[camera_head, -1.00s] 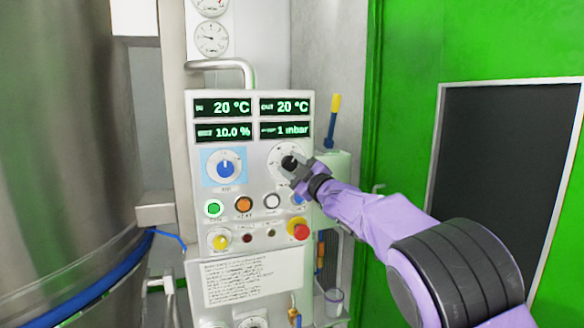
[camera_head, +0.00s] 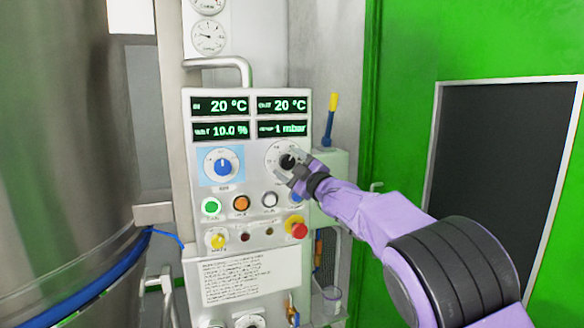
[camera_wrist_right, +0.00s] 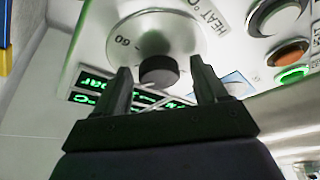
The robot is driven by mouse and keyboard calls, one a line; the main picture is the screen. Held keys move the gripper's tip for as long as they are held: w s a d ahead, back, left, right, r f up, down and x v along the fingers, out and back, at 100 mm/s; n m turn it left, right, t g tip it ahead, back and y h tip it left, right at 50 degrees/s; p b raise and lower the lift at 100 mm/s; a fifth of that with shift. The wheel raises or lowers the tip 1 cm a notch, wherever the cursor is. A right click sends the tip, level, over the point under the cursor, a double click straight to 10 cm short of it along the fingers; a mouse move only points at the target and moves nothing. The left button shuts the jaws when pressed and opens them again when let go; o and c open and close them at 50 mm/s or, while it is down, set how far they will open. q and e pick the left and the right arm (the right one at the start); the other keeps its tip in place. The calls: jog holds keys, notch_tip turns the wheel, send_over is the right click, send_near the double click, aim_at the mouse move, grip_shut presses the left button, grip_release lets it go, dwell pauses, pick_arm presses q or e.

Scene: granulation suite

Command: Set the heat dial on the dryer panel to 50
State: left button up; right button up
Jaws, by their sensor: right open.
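The dryer panel (camera_head: 246,181) is a light grey box with four green-lit displays at its top. The heat dial (camera_head: 288,160) is a black knob on a round white scale at the panel's upper right. In the right wrist view the knob (camera_wrist_right: 158,71) sits between the two fingers, with "60" and "HEAT" readable near it. My right gripper (camera_head: 291,172) is in front of the dial, its fingers apart on either side of the knob, and I see gaps beside the knob. The knob's pointer cannot be made out. My left gripper is not in view.
A blue knob (camera_head: 222,167) sits left of the dial. Several round buttons, including an orange one (camera_head: 240,203), lie below, with a red emergency button (camera_head: 297,228). A steel vessel (camera_head: 65,150) stands at left.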

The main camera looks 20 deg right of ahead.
jog(key=shift+s+d+f+b, duration=0.15)
jog(key=shift+s+f+b, duration=0.1)
jog(key=shift+s+b, duration=0.15)
jog(key=b+v, duration=0.4)
jog(key=v, duration=0.5)
jog(key=shift+s, duration=0.3)
jog(key=shift+d, duration=0.1)
